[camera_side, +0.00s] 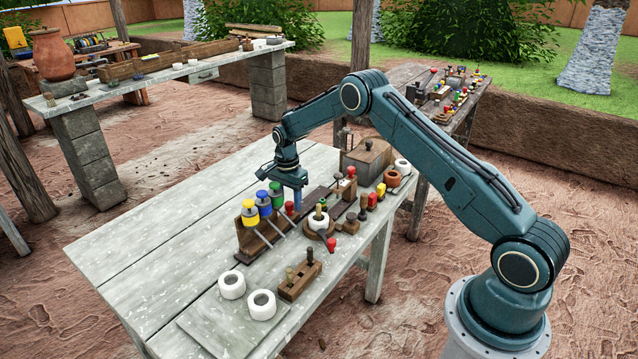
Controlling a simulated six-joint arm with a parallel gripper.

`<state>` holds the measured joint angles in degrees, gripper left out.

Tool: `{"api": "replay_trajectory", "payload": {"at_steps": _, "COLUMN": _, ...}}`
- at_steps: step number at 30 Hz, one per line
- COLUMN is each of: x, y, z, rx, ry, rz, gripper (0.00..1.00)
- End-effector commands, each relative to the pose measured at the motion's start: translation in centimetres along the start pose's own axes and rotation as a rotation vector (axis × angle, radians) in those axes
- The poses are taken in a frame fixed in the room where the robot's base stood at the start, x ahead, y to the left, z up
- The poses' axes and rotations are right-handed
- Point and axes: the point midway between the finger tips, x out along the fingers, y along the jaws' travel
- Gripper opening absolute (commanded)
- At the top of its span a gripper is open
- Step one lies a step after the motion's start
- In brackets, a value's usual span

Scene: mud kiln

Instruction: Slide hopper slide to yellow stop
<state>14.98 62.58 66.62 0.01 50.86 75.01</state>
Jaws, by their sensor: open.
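My gripper (293,192) is open and points down over the middle of the wooden table, just right of a wooden rack (250,240). The rack bears a yellow cylinder (249,215), a blue cylinder (263,204) and a green cylinder (276,196), with thin rods at its front. A red knob (289,208) stands close by the fingertips; contact cannot be told. A grey-brown box (367,162) with a dark knob, possibly the hopper, stands behind to the right. A small yellow block (371,201) lies before it. Which piece is the hopper slide, and which yellow part is the stop, is unclear.
Two white rings (232,284) and a wooden block with pegs (299,280) are at the table's front. A white roll on a round base (318,222) and a red-ended handle (331,244) are right of the rack. The table's left (150,240) is clear.

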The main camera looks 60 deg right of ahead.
Motion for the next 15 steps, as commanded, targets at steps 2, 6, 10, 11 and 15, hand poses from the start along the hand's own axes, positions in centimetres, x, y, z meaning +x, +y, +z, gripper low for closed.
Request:
{"api": "replay_trajectory", "payload": {"at_steps": 2, "x": 0.41, "y": 0.01, "z": 0.00, "rx": 0.000, "ry": 0.000, "rz": 0.000, "gripper": 0.47}}
{"api": "replay_trajectory", "payload": {"at_steps": 6, "x": 0.62, "y": -0.01, "z": 0.00, "rx": 0.000, "ry": 0.000, "rz": -0.001, "gripper": 0.47}}
{"api": "replay_trajectory", "payload": {"at_steps": 10, "x": 0.61, "y": -0.01, "z": 0.00, "rx": 0.000, "ry": 0.000, "rz": -0.001, "gripper": 0.47}}
{"api": "replay_trajectory", "payload": {"at_steps": 11, "x": 0.61, "y": -0.01, "z": 0.00, "rx": 0.000, "ry": 0.000, "rz": -0.001, "gripper": 0.47}}
{"api": "replay_trajectory", "payload": {"at_steps": 15, "x": 0.59, "y": -0.01, "z": 0.00, "rx": 0.000, "ry": 0.000, "rz": -0.001, "gripper": 0.27}}
